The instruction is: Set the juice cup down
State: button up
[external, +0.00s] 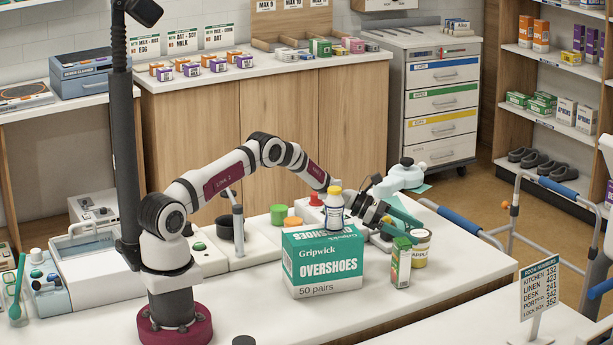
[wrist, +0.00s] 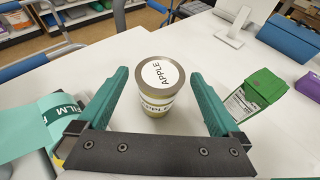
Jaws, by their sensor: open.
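The juice cup (external: 421,250), with a yellow-green body and a grey-rimmed lid marked APPLE, stands upright on the white table to the right of the overshoes box. In the wrist view the cup (wrist: 155,88) sits between the two green fingers of my gripper (wrist: 158,75), with a visible gap on each side. My gripper (external: 402,212) is open and low over the table by the cup. The cup's lower part is partly hidden in the external view by a green and white carton.
The green carton (external: 401,263) stands close beside the cup; it also shows in the wrist view (wrist: 258,94). A teal FILM item (wrist: 55,125) lies left in the wrist view.

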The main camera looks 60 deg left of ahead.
jog(key=v, duration=0.9)
